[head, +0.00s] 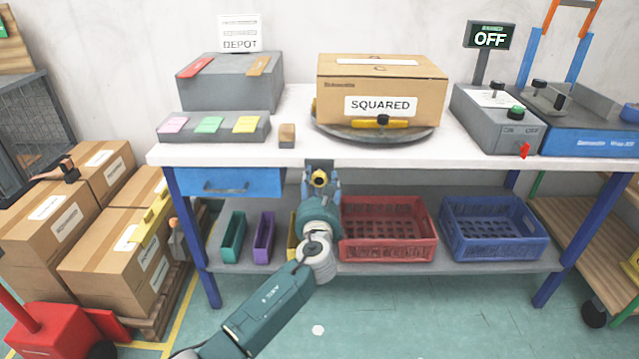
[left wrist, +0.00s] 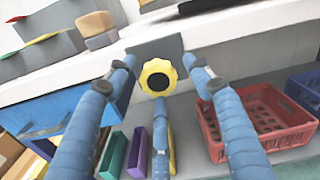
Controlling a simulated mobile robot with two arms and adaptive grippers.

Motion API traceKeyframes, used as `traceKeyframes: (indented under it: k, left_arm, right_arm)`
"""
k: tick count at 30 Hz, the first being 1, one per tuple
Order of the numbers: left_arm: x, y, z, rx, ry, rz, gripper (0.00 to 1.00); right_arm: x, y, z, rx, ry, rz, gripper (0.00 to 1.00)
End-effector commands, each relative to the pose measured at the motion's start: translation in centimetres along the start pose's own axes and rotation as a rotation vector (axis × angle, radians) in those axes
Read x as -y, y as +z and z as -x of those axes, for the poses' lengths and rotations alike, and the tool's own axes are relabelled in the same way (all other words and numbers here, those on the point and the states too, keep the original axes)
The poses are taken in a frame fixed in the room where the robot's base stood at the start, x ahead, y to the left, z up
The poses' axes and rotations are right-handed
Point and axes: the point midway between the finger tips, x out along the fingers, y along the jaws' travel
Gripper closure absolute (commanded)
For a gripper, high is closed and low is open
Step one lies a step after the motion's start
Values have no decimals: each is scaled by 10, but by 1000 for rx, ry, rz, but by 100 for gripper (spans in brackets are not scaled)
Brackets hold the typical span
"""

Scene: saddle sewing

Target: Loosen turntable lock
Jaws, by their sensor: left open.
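A yellow knob with a dark centre (head: 320,179) sits on a dark plate at the front edge of the workbench, below and left of the turntable. It also shows in the left wrist view (left wrist: 158,77). The grey round turntable (head: 428,132) carries a cardboard box labelled SQUARED (head: 345,80). A yellow bar with a black knob (head: 383,122) is at the turntable's front. My left gripper (head: 321,186) is open, its blue fingers spread around the yellow knob without visibly gripping it. Contact cannot be told. My right gripper is out of view.
The white workbench top (head: 300,150) has a small block (head: 287,135) and a sloped card stand (head: 213,128). A blue drawer (head: 228,182) is left of my gripper. Red (head: 388,250) and blue (head: 492,248) crates stand on the lower shelf. A display reads OFF (head: 490,38).

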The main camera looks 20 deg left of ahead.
Motion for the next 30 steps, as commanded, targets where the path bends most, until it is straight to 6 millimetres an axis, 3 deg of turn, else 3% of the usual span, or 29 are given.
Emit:
traceKeyframes:
  k: [12,19,30]
  left_arm:
    - [0,0,-11,-1,0,1,48]
    - [0,0,-10,-1,-1,1,92]
    - [1,-3,-10,-4,-2,29,93]
  right_arm:
    - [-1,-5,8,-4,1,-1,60]
    - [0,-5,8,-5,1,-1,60]
    - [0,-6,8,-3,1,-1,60]
